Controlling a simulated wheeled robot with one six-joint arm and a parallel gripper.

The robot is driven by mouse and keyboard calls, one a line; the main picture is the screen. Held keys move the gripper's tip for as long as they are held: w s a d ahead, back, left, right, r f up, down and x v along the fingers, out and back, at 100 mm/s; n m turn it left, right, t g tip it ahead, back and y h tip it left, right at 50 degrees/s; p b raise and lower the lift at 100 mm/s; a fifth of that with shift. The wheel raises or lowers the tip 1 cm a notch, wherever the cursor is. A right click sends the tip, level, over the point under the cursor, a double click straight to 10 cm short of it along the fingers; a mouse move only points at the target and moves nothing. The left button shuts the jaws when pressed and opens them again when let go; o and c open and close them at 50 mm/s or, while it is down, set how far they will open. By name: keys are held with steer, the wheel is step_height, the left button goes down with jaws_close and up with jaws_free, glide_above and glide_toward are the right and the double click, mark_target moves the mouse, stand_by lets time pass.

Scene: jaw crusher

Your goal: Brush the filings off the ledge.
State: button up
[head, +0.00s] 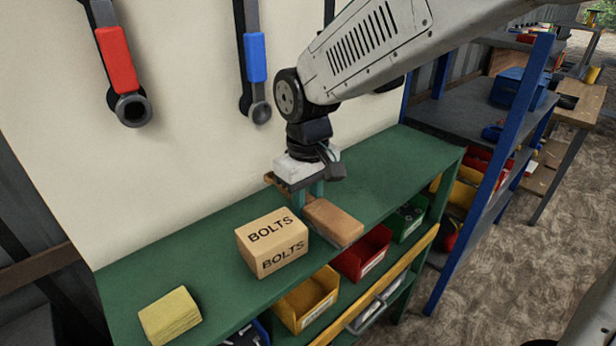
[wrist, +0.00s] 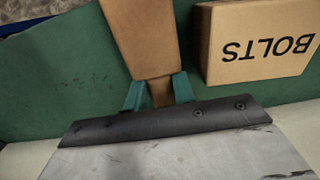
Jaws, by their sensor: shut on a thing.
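The ledge is the green bench top (head: 215,235) along the pale wall. It also shows green in the wrist view (wrist: 70,85), with faint dark specks; I cannot tell whether these are filings. My gripper (head: 308,195) is low over the ledge, its teal fingers shut on the narrow handle of a brown wooden brush (head: 334,220). In the wrist view the brush (wrist: 143,35) extends away from the fingers (wrist: 160,92). A thin grey edge shows under its block near the ledge's front edge. I cannot tell whether it touches the ledge.
A BOLTS box (head: 272,242) stands close beside the brush, also in the wrist view (wrist: 257,45). A yellow sponge-like block (head: 170,315) lies at the front left. Red (head: 362,252) and yellow (head: 306,298) bins sit below the ledge. The ledge right of the brush looks clear.

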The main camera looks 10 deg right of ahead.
steer(key=shift+s+a+r, duration=0.15)
steer(key=shift+a+r, duration=0.05)
steer(key=shift+r, duration=0.5)
steer(key=shift+a+r, duration=0.1)
steer(key=shift+r, duration=2.5)
